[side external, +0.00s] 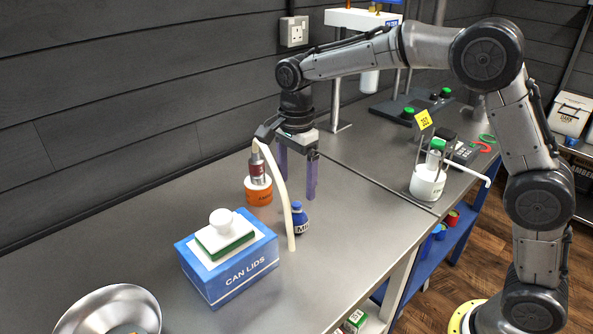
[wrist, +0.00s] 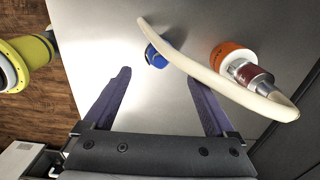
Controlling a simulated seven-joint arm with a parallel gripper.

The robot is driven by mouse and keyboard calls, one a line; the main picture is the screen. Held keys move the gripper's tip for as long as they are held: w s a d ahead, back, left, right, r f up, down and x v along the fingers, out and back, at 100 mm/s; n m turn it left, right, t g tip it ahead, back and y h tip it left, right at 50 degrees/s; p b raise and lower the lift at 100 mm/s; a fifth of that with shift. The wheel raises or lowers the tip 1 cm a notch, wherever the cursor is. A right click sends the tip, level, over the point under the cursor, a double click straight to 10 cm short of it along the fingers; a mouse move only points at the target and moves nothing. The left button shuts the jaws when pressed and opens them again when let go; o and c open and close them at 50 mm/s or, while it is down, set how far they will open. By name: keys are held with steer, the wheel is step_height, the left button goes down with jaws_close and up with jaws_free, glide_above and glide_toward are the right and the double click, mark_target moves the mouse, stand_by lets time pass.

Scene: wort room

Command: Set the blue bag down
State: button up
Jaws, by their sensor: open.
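A small blue bag (side external: 301,219) with a white label starting with "M" stands upright on the grey bench (side external: 350,230). The pale hose passes in front of its left side in the side view. It also shows in the wrist view (wrist: 155,58), beyond my fingertips and beside the hose. My gripper (side external: 298,180) points down above the bench, just above and behind the bag in the side view. Its two purple fingers are spread and nothing is between them. The gap between the fingertips also shows in the wrist view (wrist: 157,76).
A pale curved hose (side external: 283,200) arches from an orange-based bottle (side external: 258,190) down beside the bag. A blue "CAN LIDS" box (side external: 247,272) stands at front left, a metal bowl (side external: 88,310) nearer. A white bottle (side external: 427,182) stands right. Bench right of the bag is clear.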

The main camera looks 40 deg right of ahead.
steer(key=shift+r, duration=1.15)
steer(key=s+d+r+n+t, duration=0.25)
steer(key=s+n, duration=0.25)
steer(key=s, duration=0.3)
steer(key=s+d+r+n+t, duration=0.1)
steer(key=s+d+r+n, duration=0.25)
steer(key=s, duration=0.35)
steer(key=s+d+f+n+t, duration=0.2)
steer(key=s+f+n, duration=0.1)
steer(key=s+n, duration=0.6)
steer(key=s, duration=0.4)
steer(key=shift+s+f, duration=0.2)
steer(key=shift+s, duration=0.1)
steer(key=shift+n, duration=0.25)
